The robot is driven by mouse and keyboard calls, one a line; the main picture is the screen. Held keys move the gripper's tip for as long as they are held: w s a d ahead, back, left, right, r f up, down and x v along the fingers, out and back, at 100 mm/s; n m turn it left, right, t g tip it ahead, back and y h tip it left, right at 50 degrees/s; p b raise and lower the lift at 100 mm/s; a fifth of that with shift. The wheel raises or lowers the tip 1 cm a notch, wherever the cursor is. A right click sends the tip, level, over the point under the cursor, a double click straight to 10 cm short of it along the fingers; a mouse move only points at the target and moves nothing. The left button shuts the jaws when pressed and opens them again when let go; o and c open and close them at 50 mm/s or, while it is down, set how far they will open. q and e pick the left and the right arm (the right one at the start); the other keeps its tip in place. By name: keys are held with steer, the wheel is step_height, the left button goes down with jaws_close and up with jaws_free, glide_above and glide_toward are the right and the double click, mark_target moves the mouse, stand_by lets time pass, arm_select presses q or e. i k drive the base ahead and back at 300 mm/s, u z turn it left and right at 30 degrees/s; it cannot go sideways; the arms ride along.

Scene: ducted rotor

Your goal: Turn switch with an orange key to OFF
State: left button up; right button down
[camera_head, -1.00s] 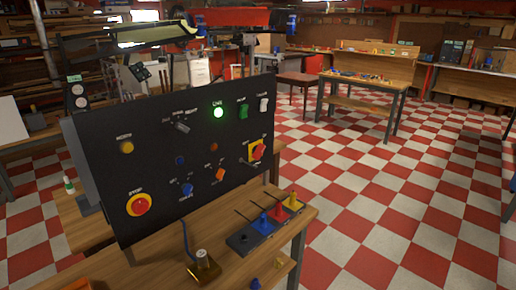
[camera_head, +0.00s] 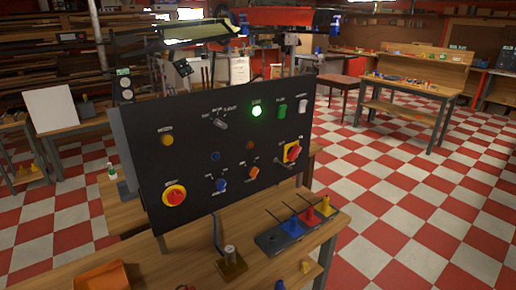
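A black control panel (camera_head: 195,150) stands tilted on a wooden table. The orange key switch (camera_head: 253,172) sits low right of the panel's middle, with small labels around it that are too small to read. Left of it is a similar blue switch (camera_head: 221,185). A red rotary switch on a yellow plate (camera_head: 292,153) is at the panel's right, and a red button on a yellow ring (camera_head: 175,195) is at the lower left. A green lamp (camera_head: 257,111) is lit at the top. Neither of my grippers shows in this view.
On the table in front of the panel are a brass-coloured block with a knob (camera_head: 230,262), a row of coloured pieces with thin rods (camera_head: 296,229) and an orange container (camera_head: 104,277). Checkered floor (camera_head: 405,195) to the right is clear.

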mark_target(254, 171)
steer(key=z, duration=0.95)
steer(key=k, duration=1.25)
steer(key=z, duration=1)
steer(key=i, duration=2.45)
steer(key=u, duration=0.7)
steer(key=i, duration=1.15)
steer(key=u, duration=1.45)
steer(key=i, duration=0.9)
steer(key=u, duration=1.1)
steer(key=i, duration=0.2)
steer(key=u, duration=0.05)
